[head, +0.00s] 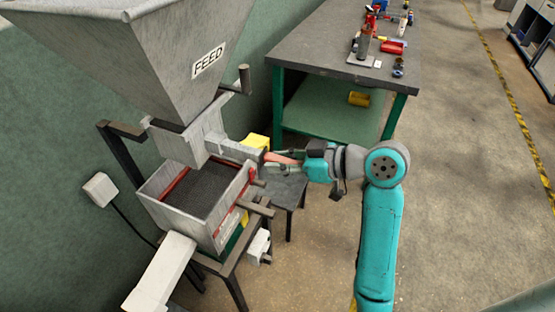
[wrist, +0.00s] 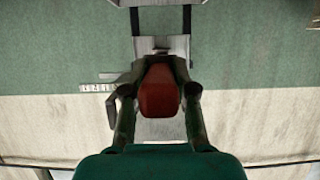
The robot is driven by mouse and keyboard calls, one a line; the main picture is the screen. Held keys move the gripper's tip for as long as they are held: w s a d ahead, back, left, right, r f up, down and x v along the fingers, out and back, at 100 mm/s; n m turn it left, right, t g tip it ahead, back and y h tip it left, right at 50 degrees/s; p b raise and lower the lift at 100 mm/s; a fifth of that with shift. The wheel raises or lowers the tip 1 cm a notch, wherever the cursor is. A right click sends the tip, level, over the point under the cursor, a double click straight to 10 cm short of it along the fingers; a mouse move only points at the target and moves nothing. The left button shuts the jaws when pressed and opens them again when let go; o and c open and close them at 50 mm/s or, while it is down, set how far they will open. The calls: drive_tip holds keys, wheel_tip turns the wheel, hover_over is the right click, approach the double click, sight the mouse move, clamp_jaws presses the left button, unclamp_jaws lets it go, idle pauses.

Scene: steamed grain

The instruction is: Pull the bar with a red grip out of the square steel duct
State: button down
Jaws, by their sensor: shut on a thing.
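The square steel duct (head: 232,149) juts to the right from under the feed hopper. The red grip (head: 278,158) of the bar sits just outside the duct's right end. My gripper (head: 294,158) reaches in from the right, roughly level with the duct, and is shut on the red grip. In the wrist view the red grip (wrist: 160,92) lies between my two dark fingers, with the grey duct (wrist: 160,128) behind it. The bar's shaft is hidden, so I cannot tell how much of it is inside the duct.
The FEED hopper (head: 180,60) stands above the duct. A box of dark grain (head: 243,183) with red edging is below it, with handles sticking out on the right. A yellow block (head: 257,142) is by the duct's end.

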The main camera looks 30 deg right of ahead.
drive_tip(key=c, duration=0.8)
unclamp_jaws()
drive_tip(key=shift+c, duration=0.2)
drive_tip(key=v, duration=1.2)
drive_tip(key=shift+s+d+f, duration=0.1)
drive_tip(key=shift+f, duration=0.05)
